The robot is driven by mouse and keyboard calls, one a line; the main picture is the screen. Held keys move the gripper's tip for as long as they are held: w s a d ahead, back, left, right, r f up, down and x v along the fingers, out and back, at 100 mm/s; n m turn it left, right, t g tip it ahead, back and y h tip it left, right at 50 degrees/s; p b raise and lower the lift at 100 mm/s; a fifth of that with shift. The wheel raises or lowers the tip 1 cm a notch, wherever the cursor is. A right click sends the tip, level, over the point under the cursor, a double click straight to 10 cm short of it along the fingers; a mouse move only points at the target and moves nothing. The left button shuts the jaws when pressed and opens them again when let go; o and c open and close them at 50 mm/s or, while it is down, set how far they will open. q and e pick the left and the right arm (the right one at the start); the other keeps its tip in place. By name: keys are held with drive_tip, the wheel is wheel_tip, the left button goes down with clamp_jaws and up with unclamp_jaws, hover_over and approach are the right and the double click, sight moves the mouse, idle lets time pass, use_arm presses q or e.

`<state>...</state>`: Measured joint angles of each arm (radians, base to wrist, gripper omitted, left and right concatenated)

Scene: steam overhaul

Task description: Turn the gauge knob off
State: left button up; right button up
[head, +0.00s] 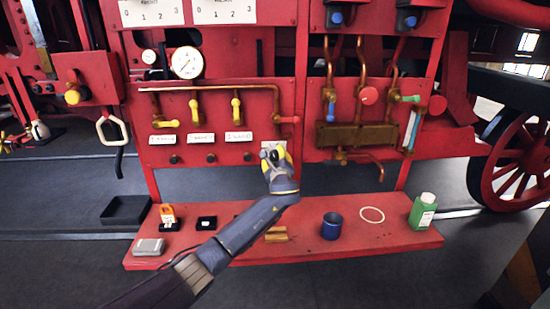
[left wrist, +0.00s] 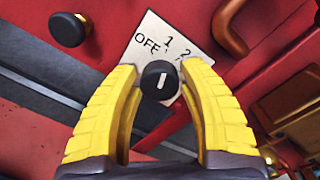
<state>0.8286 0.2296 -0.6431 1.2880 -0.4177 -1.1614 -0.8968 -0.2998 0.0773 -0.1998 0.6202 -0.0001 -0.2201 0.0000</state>
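The gauge knob is a round black knob (left wrist: 160,80) with a short white line, in front of a white plate (left wrist: 150,35) marked OFF, 1 and 2. In the left wrist view, the line points up and slightly right, roughly towards the 1, not at OFF. My left gripper (left wrist: 166,88) has its yellow fingers apart, one on each side of the knob. I cannot tell whether either finger touches it. In the head view, my left gripper (head: 275,156) is at the lower middle of the red panel and largely hides the knob. My right gripper is not in view.
A round white gauge (head: 187,62) sits on the panel's upper left. Yellow-handled valves (head: 236,110) and labels are left of my gripper. Another black knob (left wrist: 69,29) is nearby. Below, a red shelf (head: 310,258) holds a blue cup (head: 331,226) and green bottle (head: 423,211).

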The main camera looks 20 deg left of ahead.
use_arm(q)
clamp_jaws()
drive_tip(key=n, duration=0.3)
drive_tip(key=shift+d+f+n, duration=0.1)
drive_tip(key=shift+d+n, duration=0.05)
drive_tip(key=shift+n, duration=0.25)
drive_tip(key=shift+n+h, duration=0.3)
drive_tip(key=shift+n, duration=1.7)
drive_tip(key=shift+o, duration=0.4)
unclamp_jaws()
drive_tip(key=o, duration=0.4)
